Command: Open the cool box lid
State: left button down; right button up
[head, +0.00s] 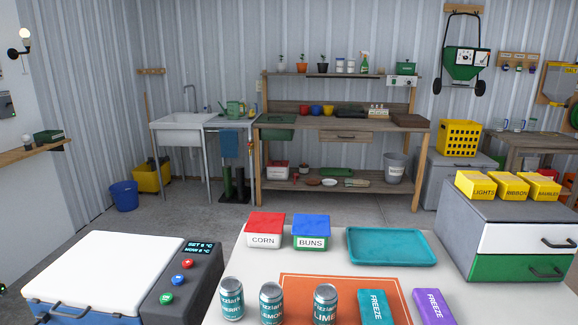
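The cool box (182,290) stands at the lower left, beside the white table. Its white lid (108,272) lies flat and looks shut. Neither of my grippers shows in the head view.
A drawer cabinet (470,245) stands right.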

aim_at(114, 273)
jog(key=u, duration=1.4)
